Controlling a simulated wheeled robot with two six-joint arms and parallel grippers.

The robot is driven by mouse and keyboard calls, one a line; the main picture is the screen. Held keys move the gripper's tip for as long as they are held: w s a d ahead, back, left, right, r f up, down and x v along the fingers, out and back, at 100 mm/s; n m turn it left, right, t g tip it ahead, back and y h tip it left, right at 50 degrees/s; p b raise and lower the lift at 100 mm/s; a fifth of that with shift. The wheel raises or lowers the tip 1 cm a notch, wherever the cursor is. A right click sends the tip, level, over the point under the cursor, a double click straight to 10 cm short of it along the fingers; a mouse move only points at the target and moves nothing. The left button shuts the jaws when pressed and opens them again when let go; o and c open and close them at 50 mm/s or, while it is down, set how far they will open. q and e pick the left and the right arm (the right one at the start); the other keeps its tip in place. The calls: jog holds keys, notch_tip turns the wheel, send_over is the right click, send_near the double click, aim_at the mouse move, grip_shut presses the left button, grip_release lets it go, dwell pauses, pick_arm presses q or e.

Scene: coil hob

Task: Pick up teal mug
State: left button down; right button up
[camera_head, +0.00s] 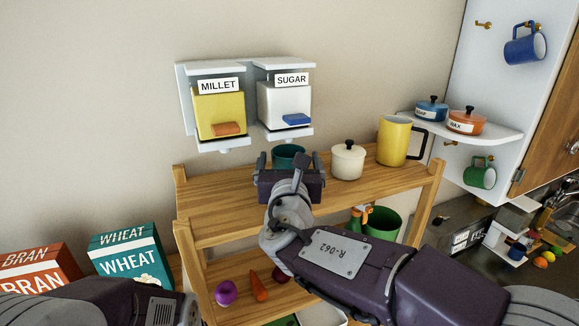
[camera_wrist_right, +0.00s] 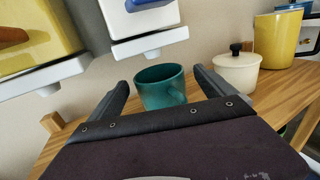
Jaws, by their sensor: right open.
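The teal mug (camera_head: 288,156) stands upright on the top wooden shelf, below the sugar dispenser. In the head view my right gripper covers its lower part. In the right wrist view the teal mug (camera_wrist_right: 161,87) shows between and just beyond the fingers, with its handle toward me and slightly right. My right gripper (camera_head: 288,161) is open, with one finger to each side of the mug; it also shows in the right wrist view (camera_wrist_right: 160,88). I cannot tell whether a finger touches the mug. My left arm shows at the lower left of the head view, but its gripper jaws are out of view.
The millet dispenser (camera_head: 219,112) and sugar dispenser (camera_head: 284,104) hang close above the shelf. A cream lidded pot (camera_head: 348,161) and a yellow mug (camera_head: 392,141) stand right of the teal mug. The shelf's left part (camera_head: 215,190) is clear.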

jog(key=shift+w+r+p, duration=0.2)
jog(key=shift+w+p, duration=0.05)
jog(key=shift+w, duration=0.3)
jog(key=shift+w+r+p, duration=0.15)
jog(key=shift+w+p, duration=0.05)
jog(key=shift+w, duration=0.7)
jog(key=shift+s+a, duration=0.1)
jog(key=shift+s, duration=0.35)
jog(key=shift+w+f, duration=0.1)
jog(key=shift+w, duration=0.3)
jog(key=c, duration=2)
pick_arm(q)
jog(key=shift+s+r, duration=0.25)
jog(key=shift+r, duration=0.95)
pick_arm(e)
jog(key=shift+s, duration=0.1)
